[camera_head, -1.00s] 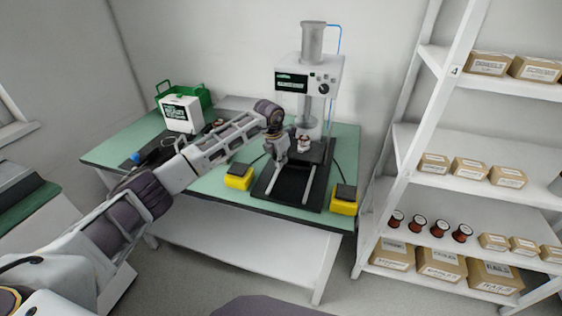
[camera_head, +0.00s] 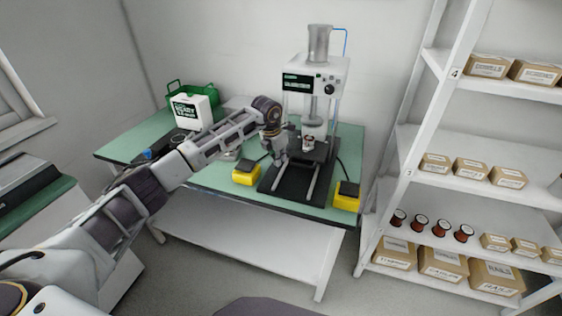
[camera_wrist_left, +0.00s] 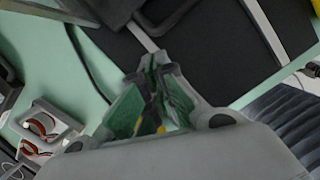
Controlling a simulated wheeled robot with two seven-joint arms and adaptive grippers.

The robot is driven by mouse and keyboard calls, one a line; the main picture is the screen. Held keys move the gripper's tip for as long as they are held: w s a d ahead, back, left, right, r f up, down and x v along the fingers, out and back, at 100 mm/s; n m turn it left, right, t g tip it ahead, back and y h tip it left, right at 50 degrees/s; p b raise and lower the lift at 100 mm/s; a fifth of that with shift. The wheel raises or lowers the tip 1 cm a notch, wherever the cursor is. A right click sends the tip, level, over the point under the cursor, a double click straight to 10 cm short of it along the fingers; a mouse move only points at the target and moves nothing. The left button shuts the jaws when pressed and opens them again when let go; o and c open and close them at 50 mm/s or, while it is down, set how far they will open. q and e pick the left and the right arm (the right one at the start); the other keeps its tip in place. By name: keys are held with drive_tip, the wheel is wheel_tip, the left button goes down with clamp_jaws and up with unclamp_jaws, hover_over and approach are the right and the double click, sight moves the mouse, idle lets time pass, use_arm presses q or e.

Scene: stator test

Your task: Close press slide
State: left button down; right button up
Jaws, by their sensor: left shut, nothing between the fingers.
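The press (camera_head: 316,78) stands at the back of the green table, with its ram above a slide. The slide carries a small light part with a coppery tint (camera_head: 308,143) and sits at the back of two pale rails (camera_head: 312,182) on a black base (camera_head: 290,190). My left gripper (camera_head: 279,162) is at the left of the rails, in front and left of the slide. In the left wrist view its fingertips (camera_wrist_left: 155,65) are together and empty over the black base's edge, close to a rail (camera_wrist_left: 140,35). Whether it touches anything is unclear. My right gripper is out of view.
Yellow button boxes stand left (camera_head: 246,173) and right (camera_head: 347,196) of the base. A white box (camera_head: 193,111) and green crate (camera_head: 212,95) are at back left. Copper-wound parts (camera_wrist_left: 40,124) lie in holders. A shelf rack (camera_head: 405,165) stands at right.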

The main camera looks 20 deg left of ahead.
use_arm(q)
drive_tip(key=shift+v, duration=0.9)
drive_tip(key=v, duration=0.7)
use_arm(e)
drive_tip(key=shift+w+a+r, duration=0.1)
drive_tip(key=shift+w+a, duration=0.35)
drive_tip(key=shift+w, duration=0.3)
use_arm(q)
drive_tip(key=shift+a, duration=0.1)
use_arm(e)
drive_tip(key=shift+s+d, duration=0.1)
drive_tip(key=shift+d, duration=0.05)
